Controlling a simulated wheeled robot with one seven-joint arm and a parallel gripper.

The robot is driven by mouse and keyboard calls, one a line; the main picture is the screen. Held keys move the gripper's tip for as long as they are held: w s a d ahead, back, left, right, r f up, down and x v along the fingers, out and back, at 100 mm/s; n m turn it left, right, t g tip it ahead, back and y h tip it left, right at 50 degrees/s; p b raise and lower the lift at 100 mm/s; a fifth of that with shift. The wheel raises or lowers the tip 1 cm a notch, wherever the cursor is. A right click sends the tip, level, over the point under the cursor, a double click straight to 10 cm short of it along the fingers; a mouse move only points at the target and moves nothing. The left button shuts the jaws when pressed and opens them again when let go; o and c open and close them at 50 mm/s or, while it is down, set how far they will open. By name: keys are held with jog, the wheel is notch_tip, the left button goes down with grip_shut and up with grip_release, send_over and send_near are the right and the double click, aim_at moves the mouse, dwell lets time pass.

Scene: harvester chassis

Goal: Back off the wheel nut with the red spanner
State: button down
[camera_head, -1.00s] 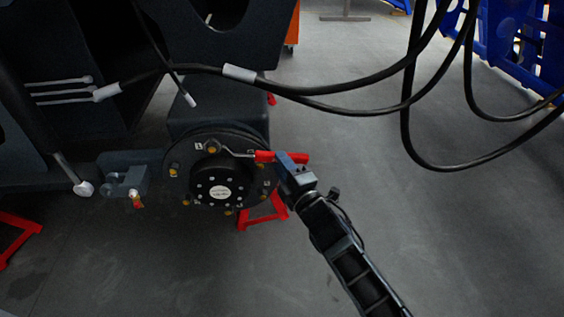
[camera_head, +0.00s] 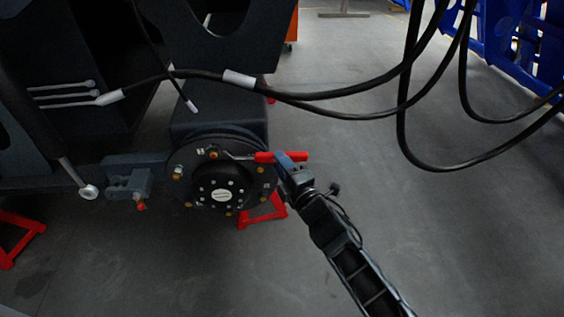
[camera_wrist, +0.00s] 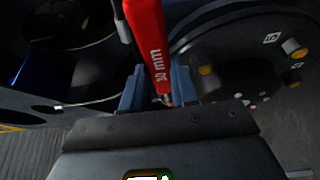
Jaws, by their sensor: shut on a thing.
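The red spanner (camera_head: 297,157) lies about level across the right side of the wheel hub (camera_head: 222,195). Its thin metal shank runs left to the upper wheel nut (camera_head: 213,154). The spanner's end is at that nut, but I cannot tell how fully it seats. My gripper (camera_head: 283,158) is shut on the red handle, right of the hub. In the wrist view the red handle (camera_wrist: 147,40), with a size in mm printed on it, stands between the fingers of my gripper (camera_wrist: 157,90). The spanner's jaw and the nut it meets are not clear there.
Several other brass-coloured nuts (camera_head: 260,170) ring the hub. Black hoses (camera_head: 330,110) hang across the space above my arm. A red stand (camera_head: 262,212) is below the hub, and a blue frame (camera_head: 520,45) is at upper right. Open floor (camera_head: 450,230) lies to the right.

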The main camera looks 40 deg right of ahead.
jog(key=shift+r+n+p, duration=0.5)
jog(key=shift+r+p, duration=0.4)
jog(key=shift+p, duration=0.45)
jog(key=shift+w+a+r+n+g+p, duration=0.1)
jog(key=shift+r+n+g+p, duration=0.35)
jog(key=shift+r+p, duration=0.7)
jog(key=shift+w+r+n+g+p, duration=0.1)
jog(key=shift+r+n+g+p, duration=0.35)
jog(key=shift+p, duration=1.25)
jog(key=shift+r, duration=0.15)
jog(key=shift+a+r+n+p, duration=0.15)
jog(key=shift+r+n+p, duration=0.15)
jog(key=shift+p, duration=0.25)
